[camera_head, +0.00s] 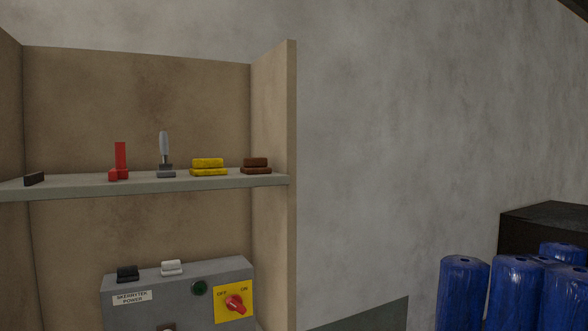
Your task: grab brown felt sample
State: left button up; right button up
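The brown felt sample (256,166) appears to be the brown piece at the right end of the shelf, close to the wooden side panel. It looks like two stacked brown blocks, a smaller one on a wider one. A yellow piece (208,167) of similar shape sits just left of it. Neither of my grippers shows in the head view.
The grey shelf (225,182) also bears a grey upright piece (165,158), a red piece (120,163) and a dark piece (34,179). A grey power box (180,292) with a red knob stands below. Blue rolls (462,292) stand at the lower right.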

aim_at(252, 165)
jog(key=i+l, duration=0.1)
jog(key=l, duration=1.3)
jog(key=i+l, duration=0.15)
jog(key=l, duration=0.55)
